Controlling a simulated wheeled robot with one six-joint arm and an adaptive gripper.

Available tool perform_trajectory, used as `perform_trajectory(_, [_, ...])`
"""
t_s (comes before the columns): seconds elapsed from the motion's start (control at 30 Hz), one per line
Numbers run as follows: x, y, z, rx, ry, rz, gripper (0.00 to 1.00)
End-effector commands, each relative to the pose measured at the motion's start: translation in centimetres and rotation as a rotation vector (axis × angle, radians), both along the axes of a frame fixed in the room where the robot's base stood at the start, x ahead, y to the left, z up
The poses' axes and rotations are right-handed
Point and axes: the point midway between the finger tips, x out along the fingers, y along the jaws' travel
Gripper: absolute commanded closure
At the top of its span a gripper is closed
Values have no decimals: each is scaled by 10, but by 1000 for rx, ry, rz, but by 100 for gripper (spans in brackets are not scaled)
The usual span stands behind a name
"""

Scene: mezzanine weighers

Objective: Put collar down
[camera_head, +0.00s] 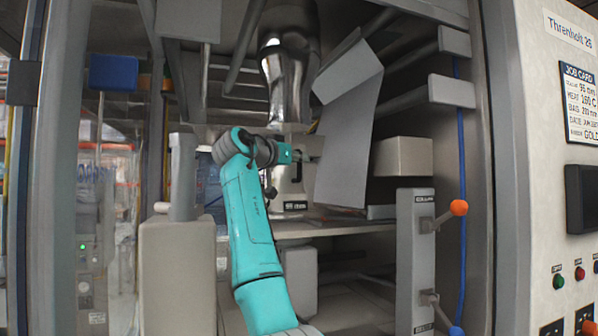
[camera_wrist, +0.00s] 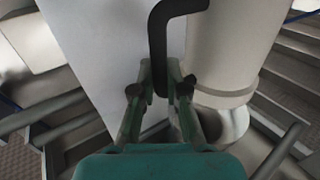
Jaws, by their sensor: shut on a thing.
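The steel forming collar (camera_head: 287,85) is a shiny tube with a flared shoulder, upright inside the machine frame. The handle's join to the collar is out of view.
A tilted grey sheet (camera_head: 345,140) hangs close to the right of my gripper. A shelf (camera_head: 330,229) lies below. A grey post (camera_head: 415,260) carries an orange-knobbed lever (camera_head: 459,208) and a blue-knobbed lever (camera_head: 456,331). A beige box (camera_head: 403,157) stands right; a grey block (camera_head: 178,275) stands left.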

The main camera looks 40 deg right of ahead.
Motion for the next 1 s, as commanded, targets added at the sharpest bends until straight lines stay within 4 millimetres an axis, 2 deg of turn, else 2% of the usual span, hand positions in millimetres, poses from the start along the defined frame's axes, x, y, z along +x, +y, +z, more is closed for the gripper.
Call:
perform_trajectory(0.27, [0,0,-30,0,-2,1,100])
perform_trajectory(0.6, [0,0,-33,0,-2,1,100])
perform_trajectory(0.63, [0,0,-34,1,1,1,82])
perform_trajectory(0.7, [0,0,-34,1,1,1,65])
perform_trajectory(0.73, [0,0,-34,1,1,1,62])
perform_trajectory(1.0, [0,0,-33,1,1,1,62])
